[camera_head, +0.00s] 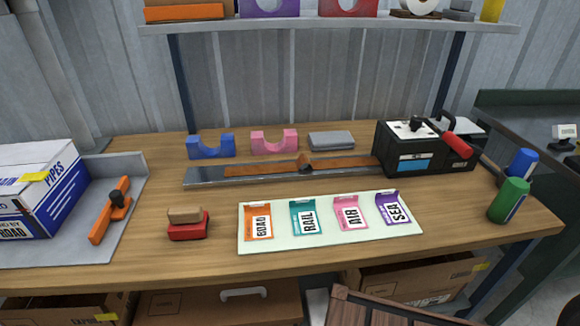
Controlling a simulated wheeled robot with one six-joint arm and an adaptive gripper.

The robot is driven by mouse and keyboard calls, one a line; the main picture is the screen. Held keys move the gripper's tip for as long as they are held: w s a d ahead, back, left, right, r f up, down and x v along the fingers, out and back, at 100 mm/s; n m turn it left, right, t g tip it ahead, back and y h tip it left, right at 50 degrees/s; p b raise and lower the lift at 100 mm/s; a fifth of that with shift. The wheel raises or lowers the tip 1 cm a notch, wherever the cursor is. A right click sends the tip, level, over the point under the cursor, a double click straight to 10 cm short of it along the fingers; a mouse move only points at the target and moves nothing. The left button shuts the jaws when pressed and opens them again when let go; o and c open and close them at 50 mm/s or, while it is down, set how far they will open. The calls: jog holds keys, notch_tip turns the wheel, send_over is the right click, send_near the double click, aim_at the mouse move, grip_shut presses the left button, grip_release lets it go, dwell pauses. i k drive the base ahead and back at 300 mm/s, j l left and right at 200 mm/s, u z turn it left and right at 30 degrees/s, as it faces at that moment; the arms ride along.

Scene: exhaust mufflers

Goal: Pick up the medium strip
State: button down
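Two strip-like things show, and I cannot tell which one is the medium strip. A shorter orange strip (102,225) with a black knob lies tilted on a grey plate (75,248) at the left. My gripper is not in view.
A pale mat (330,232) with several label cards lies at the front of the workbench (460,205). A red and tan block (188,224), blue cradle (211,146), pink cradle (274,141), black machine (408,150), green can (510,200) and blue-white box (38,195) stand around.

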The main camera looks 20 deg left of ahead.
aim_at(267, 169)
jog(key=u, duration=2.45)
jog(key=z, duration=1.45)
jog(key=i+j+z, duration=0.15)
jog(key=i, duration=0.3)
